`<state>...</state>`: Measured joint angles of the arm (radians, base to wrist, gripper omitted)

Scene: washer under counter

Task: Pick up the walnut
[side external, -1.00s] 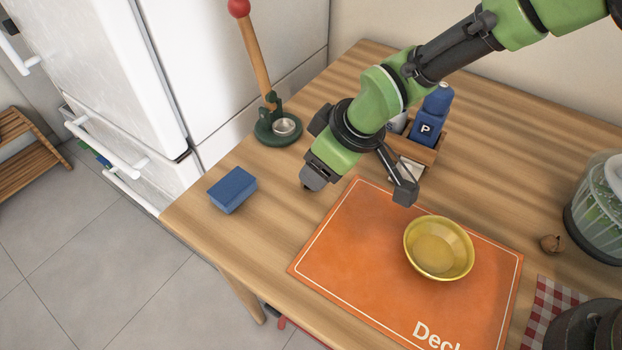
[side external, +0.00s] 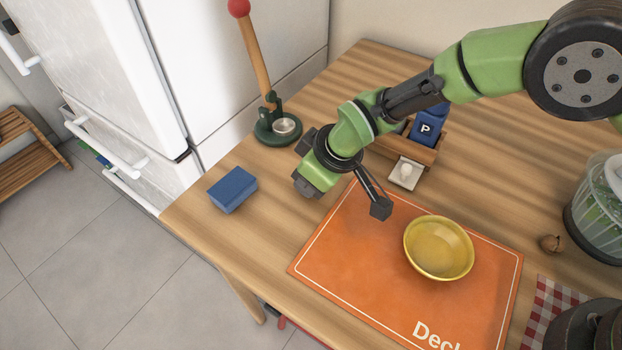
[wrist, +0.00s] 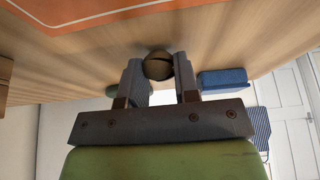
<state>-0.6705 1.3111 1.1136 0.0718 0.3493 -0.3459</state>
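A round brown thing with a dark seam, which looks like the walnut (wrist: 157,64), sits between my fingertips in the wrist view, reaching slightly past them. My gripper (wrist: 159,73) has one finger on each side of it, very close. I cannot tell whether both fingers touch it. Another small round brown thing (side external: 549,243) lies right of the mat, too small to identify surely.
A blue sponge-like block (side external: 232,188) lies left of my gripper. A green-based stand (side external: 277,130) is behind it. The orange mat (side external: 345,270) carries a yellow bowl (side external: 439,248). A wooden caddy (side external: 425,150) stands behind the mat. The table's front left edge is close.

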